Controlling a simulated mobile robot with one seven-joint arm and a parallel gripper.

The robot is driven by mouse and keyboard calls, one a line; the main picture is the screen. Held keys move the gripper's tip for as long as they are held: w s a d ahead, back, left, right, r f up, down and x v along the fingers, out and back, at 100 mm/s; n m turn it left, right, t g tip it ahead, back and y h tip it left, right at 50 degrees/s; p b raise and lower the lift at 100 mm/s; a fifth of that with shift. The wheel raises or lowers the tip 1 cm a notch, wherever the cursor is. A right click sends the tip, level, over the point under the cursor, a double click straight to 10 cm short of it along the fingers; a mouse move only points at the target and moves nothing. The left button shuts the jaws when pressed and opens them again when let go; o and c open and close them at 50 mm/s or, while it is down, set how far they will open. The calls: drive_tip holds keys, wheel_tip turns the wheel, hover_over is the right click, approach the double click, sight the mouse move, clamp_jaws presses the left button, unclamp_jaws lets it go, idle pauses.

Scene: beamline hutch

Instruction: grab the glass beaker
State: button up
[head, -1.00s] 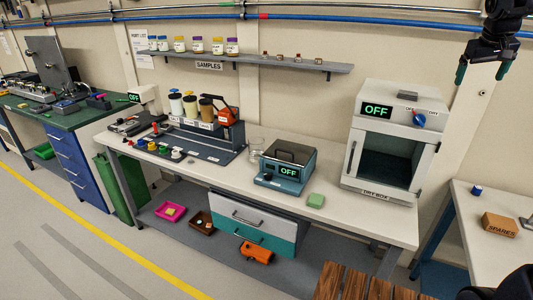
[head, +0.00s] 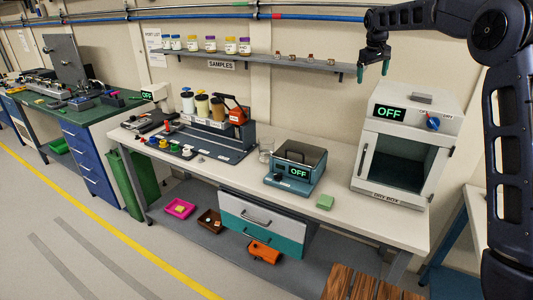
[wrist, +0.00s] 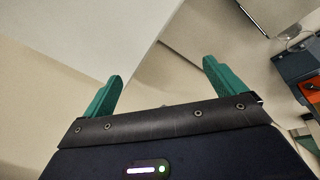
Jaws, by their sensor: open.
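The clear glass beaker (head: 265,152) stands upright on the white bench, between the dark rack of jars and the blue-grey device with an OFF display. It is faint, and its lower part is partly hidden by that device. My gripper (head: 373,73) is high above the bench, in front of the wall near the right end of the sample shelf, up and to the right of the beaker. Its green fingers are apart and empty.
The blue-grey device (head: 296,168) stands close right of the beaker, the jar rack (head: 215,138) to its left. A dry box (head: 405,150) stands at the bench's right end. A green block (head: 325,202) lies near the front edge. The sample shelf (head: 265,61) overhangs behind.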

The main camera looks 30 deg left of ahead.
drive_tip(key=a+f+n, duration=0.2)
drive_tip(key=a+f, duration=0.5)
drive_tip(key=a, duration=0.5)
drive_tip(key=n+g, duration=0.4)
approach(266, 149)
drive_tip(key=w+a+f, duration=0.1)
drive_tip(key=w+f, duration=0.1)
drive_tip(key=w, duration=0.1)
drive_tip(key=shift+a+f, duration=0.1)
drive_tip(key=shift+f, duration=2.6)
drive_tip(key=shift+a+f, duration=0.15)
drive_tip(key=shift+f, duration=2.55)
drive_tip(key=c, duration=1.2)
drive_tip(key=shift+r, duration=0.2)
